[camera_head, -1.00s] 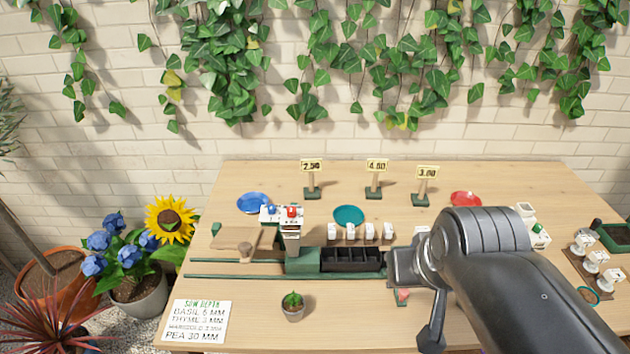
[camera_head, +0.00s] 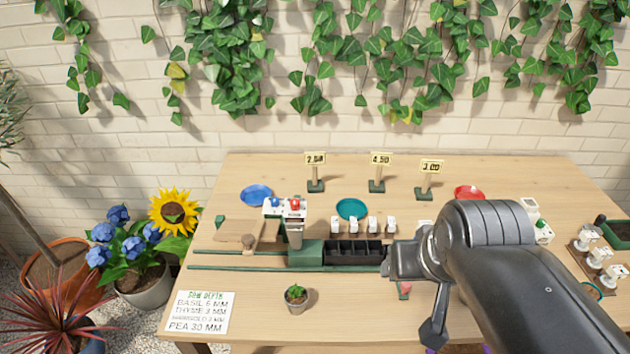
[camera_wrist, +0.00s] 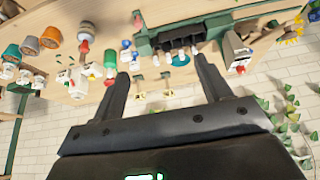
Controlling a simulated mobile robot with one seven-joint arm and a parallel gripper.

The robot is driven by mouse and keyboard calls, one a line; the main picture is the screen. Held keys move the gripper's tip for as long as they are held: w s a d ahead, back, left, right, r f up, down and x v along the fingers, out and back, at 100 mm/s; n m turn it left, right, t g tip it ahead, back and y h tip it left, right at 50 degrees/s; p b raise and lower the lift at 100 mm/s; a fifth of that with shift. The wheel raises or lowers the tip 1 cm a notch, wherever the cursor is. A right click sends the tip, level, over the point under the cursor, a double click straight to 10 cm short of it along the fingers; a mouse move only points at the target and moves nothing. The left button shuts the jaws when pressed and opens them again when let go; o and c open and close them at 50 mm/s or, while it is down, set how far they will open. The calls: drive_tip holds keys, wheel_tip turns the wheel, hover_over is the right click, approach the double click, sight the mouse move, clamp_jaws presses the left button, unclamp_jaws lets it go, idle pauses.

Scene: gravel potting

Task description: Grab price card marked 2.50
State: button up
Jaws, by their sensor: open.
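The price card marked 2.50 (camera_head: 315,158) is a small yellow card on a wooden post with a dark green base. It stands upright at the back of the table, leftmost of three. The card marked 4.50 (camera_head: 381,159) is in the middle and the card marked 3.00 (camera_head: 431,167) is at the right. In the wrist view, small yellow cards (camera_wrist: 168,94) show between my fingers, too small to read. My gripper (camera_wrist: 163,66) is open, with nothing between its fingertips.
A blue plate (camera_head: 256,195), a teal plate (camera_head: 353,209) and a red plate (camera_head: 468,192) lie near the cards. A black compartment tray (camera_head: 355,252) and several white blocks stand in front. A brick wall with hanging ivy (camera_head: 235,60) rises behind the table.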

drive_tip(key=o, duration=0.4)
